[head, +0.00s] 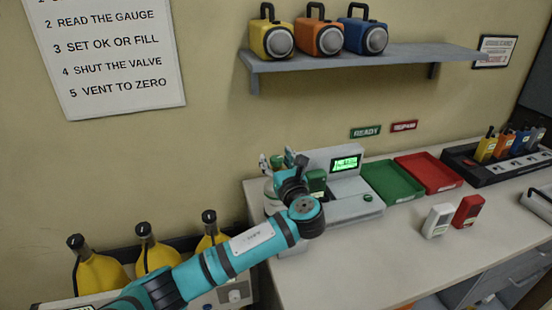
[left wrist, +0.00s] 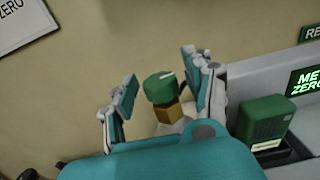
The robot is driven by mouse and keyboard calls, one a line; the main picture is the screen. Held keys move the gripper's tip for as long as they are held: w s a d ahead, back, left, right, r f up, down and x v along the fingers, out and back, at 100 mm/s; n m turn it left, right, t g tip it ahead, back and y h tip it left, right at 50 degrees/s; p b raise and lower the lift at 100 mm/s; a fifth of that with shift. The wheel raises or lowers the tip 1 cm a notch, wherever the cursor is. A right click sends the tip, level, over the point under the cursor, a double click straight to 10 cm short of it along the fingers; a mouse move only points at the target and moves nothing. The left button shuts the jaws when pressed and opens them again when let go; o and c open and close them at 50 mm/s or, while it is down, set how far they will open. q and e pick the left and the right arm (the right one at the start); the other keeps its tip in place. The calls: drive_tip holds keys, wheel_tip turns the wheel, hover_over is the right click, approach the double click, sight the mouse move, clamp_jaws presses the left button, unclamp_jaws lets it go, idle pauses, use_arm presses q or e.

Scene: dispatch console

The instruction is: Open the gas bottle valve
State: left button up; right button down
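The gas bottle valve shows in the left wrist view as a green round knob (left wrist: 160,87) with a pale mark on top, above a brass body (left wrist: 167,112). The pale bottle below is mostly hidden by my gripper. My left gripper (left wrist: 161,84) is open, with one finger on each side of the knob and a visible gap at least on the left. In the head view my left gripper (head: 277,161) is at the left end of the grey console (head: 352,207), where my wrist hides most of the bottle. My right gripper is not in view.
A green device (head: 317,181) sits in the console close right of my gripper, beside a lit green display (head: 346,163). Green (head: 393,182) and red (head: 430,173) trays lie further right. Yellow bottles (head: 98,272) stand at lower left, near my arm. A shelf (head: 360,64) hangs above.

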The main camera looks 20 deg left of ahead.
use_arm(q)
drive_tip(key=shift+w+a, duration=0.1)
drive_tip(key=v, duration=1.2)
